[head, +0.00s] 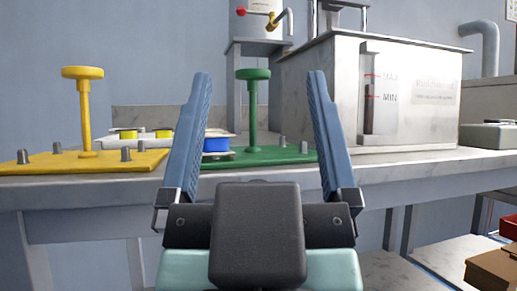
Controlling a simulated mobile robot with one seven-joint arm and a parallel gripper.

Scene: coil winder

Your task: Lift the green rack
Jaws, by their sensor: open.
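The green rack (253,115) is a flat green base with an upright post and a round green knob on top. The fingers hide parts of the green base's left and right sides. I cannot tell how far the fingertips are from the post.
A yellow rack (84,120) of the same shape stands at the left. Blue and yellow parts (215,145) lie behind and between the racks. A large metal tank (420,120) stands close on the right. The table's front edge (100,190) runs below the racks.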

